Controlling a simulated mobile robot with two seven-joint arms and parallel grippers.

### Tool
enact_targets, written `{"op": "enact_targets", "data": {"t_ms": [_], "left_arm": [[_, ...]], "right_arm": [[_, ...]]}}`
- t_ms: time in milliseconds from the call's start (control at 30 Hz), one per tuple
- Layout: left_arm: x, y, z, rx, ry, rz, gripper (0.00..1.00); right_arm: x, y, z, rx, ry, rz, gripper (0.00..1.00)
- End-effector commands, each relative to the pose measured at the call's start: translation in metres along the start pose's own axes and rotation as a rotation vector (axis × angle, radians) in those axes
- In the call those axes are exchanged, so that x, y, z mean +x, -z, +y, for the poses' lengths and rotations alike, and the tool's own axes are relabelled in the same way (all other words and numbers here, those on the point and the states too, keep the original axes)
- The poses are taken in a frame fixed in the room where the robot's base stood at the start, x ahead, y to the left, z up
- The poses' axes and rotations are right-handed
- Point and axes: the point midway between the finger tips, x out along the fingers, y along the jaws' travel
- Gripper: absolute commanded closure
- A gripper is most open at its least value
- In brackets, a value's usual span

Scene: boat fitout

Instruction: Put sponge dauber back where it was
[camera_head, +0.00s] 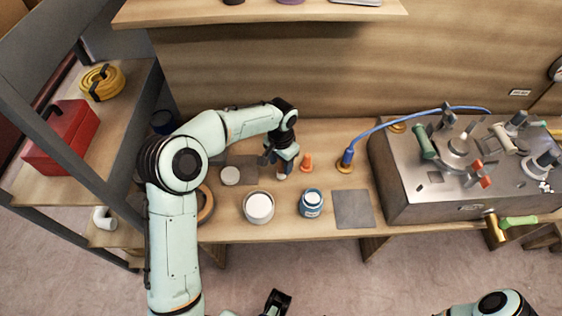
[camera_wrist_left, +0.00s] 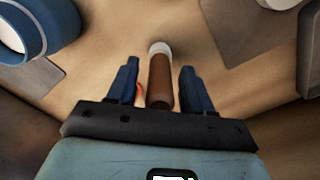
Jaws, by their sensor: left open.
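The sponge dauber, a brown cylinder with a white tip, shows in the left wrist view (camera_wrist_left: 160,78) between my left gripper's fingers (camera_wrist_left: 160,88), with a gap on each side. The fingers are open. In the head view my left gripper (camera_head: 277,160) is low over the bench, and the dauber (camera_head: 282,176) shows just below it, partly hidden. I cannot tell whether the dauber rests on the bench. A dark gripper part (camera_head: 275,302), probably my right one, is at the bottom edge, away from the dauber; its fingers are unclear.
An orange cone-shaped item (camera_head: 307,162) stands close right of my left gripper. A blue jar (camera_head: 312,203), a white-topped tin (camera_head: 258,207) and a grey pad (camera_head: 353,209) lie nearer the front edge. A metal box (camera_head: 410,195) with fittings fills the right. A shelf (camera_head: 260,10) overhangs the back.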

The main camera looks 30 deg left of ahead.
Motion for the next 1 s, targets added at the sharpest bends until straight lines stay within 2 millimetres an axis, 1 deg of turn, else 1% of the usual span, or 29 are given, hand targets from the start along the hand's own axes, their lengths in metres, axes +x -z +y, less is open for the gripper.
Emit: {"op": "enact_targets", "data": {"t_ms": [167,400,500,600,767,1000], "left_arm": [[-0.024,0.001,-0.001,0.0,0.003,0.005,0.49],[-0.077,0.001,0.0,0.0,0.002,0.007,0.49],[-0.096,0.001,0.0,-0.001,0.002,0.004,0.49],[-0.11,0.001,0.0,-0.001,0.001,0.003,0.49],[-0.121,0.0,0.0,0.0,0.001,0.001,0.49],[-0.122,0.0,0.0,0.0,0.0,0.001,0.49]], "right_arm": [[-0.003,-0.001,-0.001,0.0,-0.001,-0.004,0.01],[-0.009,-0.004,-0.002,0.001,-0.003,-0.012,0.01],[-0.011,-0.005,-0.002,0.001,-0.003,-0.014,0.01],[-0.013,-0.005,-0.003,0.001,-0.003,-0.013,0.01],[-0.015,-0.005,-0.004,0.001,-0.003,-0.013,0.01],[-0.015,-0.005,-0.004,0.001,-0.003,-0.013,0.01]]}}
